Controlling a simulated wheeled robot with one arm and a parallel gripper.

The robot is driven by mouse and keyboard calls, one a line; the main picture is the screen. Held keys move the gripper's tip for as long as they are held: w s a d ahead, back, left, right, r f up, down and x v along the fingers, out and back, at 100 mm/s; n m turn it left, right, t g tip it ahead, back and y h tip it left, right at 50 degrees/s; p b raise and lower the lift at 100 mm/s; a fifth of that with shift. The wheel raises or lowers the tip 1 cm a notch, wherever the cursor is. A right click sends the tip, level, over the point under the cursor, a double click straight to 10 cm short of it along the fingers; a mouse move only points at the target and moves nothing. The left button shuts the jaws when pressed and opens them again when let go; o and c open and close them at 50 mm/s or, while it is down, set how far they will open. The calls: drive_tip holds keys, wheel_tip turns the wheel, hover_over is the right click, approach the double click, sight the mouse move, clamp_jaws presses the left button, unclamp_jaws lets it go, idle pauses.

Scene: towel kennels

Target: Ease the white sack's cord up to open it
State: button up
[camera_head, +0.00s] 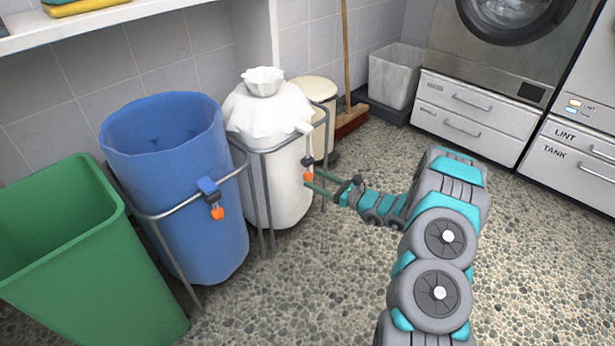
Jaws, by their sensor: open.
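The white sack (270,185) stands in a grey metal frame, its top gathered into a closed, ruffled neck (263,82). A short white spout-like piece sticks out at its right shoulder, and a dark cord piece with an orange end (308,175) hangs below it on the sack's right side. My gripper (309,180) reaches in from the right with its two green fingers apart. The fingertips are at the orange end, one a little above the other. I cannot tell whether they touch it.
A blue sack (185,210) with its own orange-ended cord stands open to the left, beside a green bin (75,260). Machines (490,60) stand at right; pebbled floor between is clear.

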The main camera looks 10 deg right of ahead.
sight(308, 176)
drive_tip(key=shift+x, duration=2)
drive_tip(key=shift+c, duration=0.2)
clamp_jaws()
